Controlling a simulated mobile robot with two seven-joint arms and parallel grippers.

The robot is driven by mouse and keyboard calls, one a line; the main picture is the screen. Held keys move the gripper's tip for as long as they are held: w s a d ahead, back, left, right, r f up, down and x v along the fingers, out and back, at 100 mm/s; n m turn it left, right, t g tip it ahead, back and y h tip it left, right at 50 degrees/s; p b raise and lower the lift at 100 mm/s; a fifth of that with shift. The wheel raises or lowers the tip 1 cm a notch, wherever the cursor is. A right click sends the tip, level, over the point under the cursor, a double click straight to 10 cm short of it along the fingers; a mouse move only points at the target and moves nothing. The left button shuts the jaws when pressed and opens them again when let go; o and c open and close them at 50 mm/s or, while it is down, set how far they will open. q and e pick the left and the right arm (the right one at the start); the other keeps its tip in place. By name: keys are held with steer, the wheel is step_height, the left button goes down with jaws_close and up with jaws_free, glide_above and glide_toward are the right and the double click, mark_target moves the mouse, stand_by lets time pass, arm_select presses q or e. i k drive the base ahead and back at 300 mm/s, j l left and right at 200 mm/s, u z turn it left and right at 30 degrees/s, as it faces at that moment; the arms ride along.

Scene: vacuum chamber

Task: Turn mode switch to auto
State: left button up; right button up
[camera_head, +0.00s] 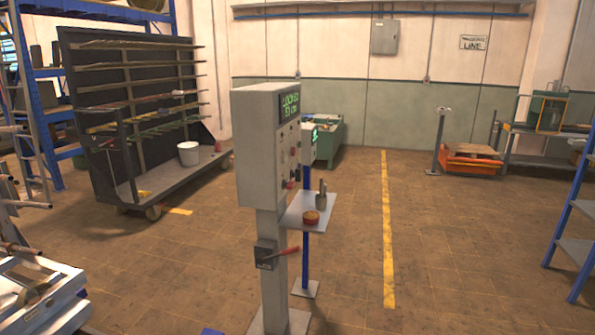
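A grey control cabinet (262,150) stands upright on a post in the middle of the view, its front turned to the right and seen at a steep angle. A dark display (290,105) with green lettering is at the top of its front. Several small knobs and buttons (293,152) sit below the display. They are too small and oblique for me to tell which is the mode switch or how it is set. A dark box with a red lever (283,253) is on the post below. Neither of my grippers shows.
A small shelf (296,212) beside the post holds a red-rimmed round container (311,217) and a grey metal object (321,196). A second panel (309,143) stands behind. A wheeled rack (130,110) is at the left. Open floor lies right of the yellow line (388,230).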

mark_target(296, 174)
steer(key=i+l+u, duration=0.1)
steer(key=i+l, duration=0.25)
steer(key=i+l+u, duration=0.1)
steer(key=i+l, duration=0.55)
steer(key=i+l+u, duration=0.15)
steer(key=i+l, duration=0.15)
steer(key=l, duration=0.15)
steer(key=i+l+u, duration=0.1)
steer(key=i+l, duration=0.2)
steer(key=i+l+u, duration=0.1)
steer(key=i+l, duration=0.15)
steer(key=l, duration=0.25)
steer(key=i+l+u, duration=0.1)
steer(key=i+l, duration=0.15)
steer(key=l, duration=0.25)
